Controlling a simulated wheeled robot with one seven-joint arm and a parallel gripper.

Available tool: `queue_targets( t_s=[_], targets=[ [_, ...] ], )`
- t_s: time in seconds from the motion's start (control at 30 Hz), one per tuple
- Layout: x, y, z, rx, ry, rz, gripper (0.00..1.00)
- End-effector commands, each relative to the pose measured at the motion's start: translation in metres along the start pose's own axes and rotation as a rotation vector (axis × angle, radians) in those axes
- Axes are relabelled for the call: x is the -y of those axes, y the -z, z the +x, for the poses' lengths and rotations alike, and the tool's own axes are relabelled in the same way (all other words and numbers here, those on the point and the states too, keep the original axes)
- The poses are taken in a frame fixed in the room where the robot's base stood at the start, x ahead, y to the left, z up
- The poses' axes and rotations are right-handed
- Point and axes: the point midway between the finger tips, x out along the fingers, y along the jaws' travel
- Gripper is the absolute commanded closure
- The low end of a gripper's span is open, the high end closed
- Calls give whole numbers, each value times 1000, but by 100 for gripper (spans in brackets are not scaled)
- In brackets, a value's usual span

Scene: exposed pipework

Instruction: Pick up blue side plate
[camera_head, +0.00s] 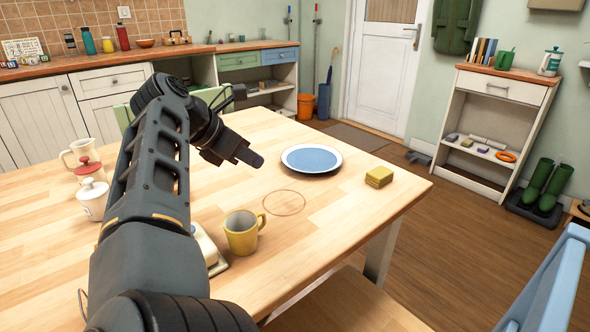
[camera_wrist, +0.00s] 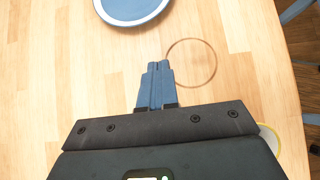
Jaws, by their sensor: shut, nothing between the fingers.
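The blue side plate (camera_head: 311,158) has a pale rim with a dark edge and lies flat on the wooden table, right of my arm in the head view. In the wrist view the blue side plate (camera_wrist: 132,6) is cut off by the top edge. My gripper (camera_head: 258,160) is above the table, left of the plate and apart from it. In the wrist view the fingers of my gripper (camera_wrist: 156,68) are together, with nothing between them, and point towards the table below the plate.
A yellow mug (camera_head: 241,234) stands near the table's front edge, beside a ring mark (camera_head: 284,203). A yellow sponge-like block (camera_head: 379,177) lies right of the plate. The tabletop around the plate is clear.

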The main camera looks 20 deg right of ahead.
Motion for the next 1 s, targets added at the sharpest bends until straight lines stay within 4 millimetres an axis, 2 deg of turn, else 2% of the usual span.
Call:
queue_targets(
  t_s=[0.17,0.6,0.8,1.0],
  targets=[
    [0,1,21,-2,3,0,100],
    [1,-3,104,1,3,2,100],
    [1,-22,121,0,2,1,100],
    [0,-28,126,0,1,1,100]
  ],
)
